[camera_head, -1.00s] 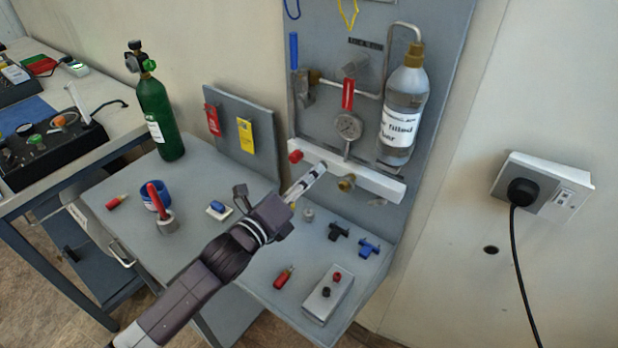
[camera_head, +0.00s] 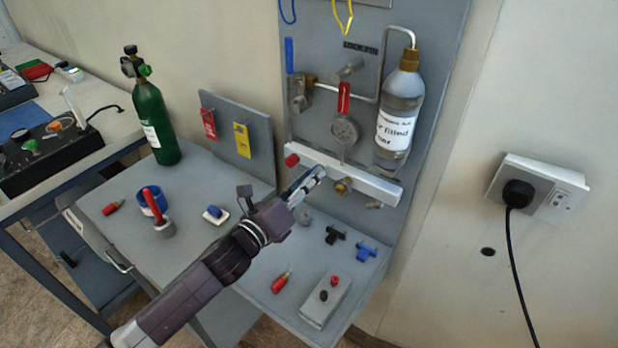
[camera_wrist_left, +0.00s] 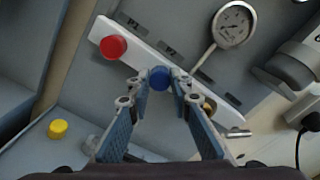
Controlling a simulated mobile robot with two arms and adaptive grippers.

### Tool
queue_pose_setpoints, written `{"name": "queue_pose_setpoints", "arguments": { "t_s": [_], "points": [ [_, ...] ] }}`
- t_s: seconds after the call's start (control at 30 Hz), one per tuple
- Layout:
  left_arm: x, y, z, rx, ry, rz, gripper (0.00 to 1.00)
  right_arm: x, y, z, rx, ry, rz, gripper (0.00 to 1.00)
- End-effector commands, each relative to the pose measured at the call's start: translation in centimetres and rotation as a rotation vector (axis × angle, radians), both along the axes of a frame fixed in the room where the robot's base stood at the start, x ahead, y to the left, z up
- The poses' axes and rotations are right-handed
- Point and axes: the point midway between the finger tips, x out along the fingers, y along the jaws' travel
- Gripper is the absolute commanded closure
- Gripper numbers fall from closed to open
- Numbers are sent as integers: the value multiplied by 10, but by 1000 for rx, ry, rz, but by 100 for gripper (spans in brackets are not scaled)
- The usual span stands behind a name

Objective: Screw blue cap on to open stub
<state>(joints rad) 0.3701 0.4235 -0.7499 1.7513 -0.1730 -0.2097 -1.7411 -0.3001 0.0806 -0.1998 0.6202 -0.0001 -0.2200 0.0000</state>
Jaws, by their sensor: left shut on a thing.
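My left gripper (camera_head: 316,175) reaches in from the left to the white manifold bar (camera_head: 372,184). In the left wrist view the fingers (camera_wrist_left: 163,80) are shut on the round blue cap (camera_wrist_left: 160,78), which overlaps the white bar (camera_wrist_left: 140,58) between the red cap (camera_wrist_left: 113,46) and a brass fitting (camera_wrist_left: 209,106). The cap hides any stub behind it. I cannot tell whether it touches or is threaded on. In the head view the fingers hide the blue cap; the red cap (camera_head: 291,160) and brass fitting (camera_head: 342,187) show on either side. My right gripper is not in view.
A gauge (camera_head: 345,130) and a clear bottle (camera_head: 399,120) are above the bar. The bench below holds a black tee (camera_head: 334,235), a blue tee (camera_head: 367,252) and a grey box (camera_head: 325,303). A green cylinder (camera_head: 155,125) stands at the left.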

Motion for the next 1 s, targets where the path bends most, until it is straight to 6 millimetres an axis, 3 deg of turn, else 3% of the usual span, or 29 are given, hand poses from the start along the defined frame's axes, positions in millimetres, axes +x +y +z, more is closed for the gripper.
{"name": "queue_pose_setpoints", "arguments": {
  "t_s": [0.13,0.4,0.73,1.0],
  "points": [
    [0,0,0,21,-15,0,100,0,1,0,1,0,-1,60],
    [0,0,0,231,-166,-1,100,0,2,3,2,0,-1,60],
    [0,0,0,255,-183,-1,100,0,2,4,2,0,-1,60],
    [0,-1,0,470,-339,-2,100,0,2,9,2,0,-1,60]
  ]
}}
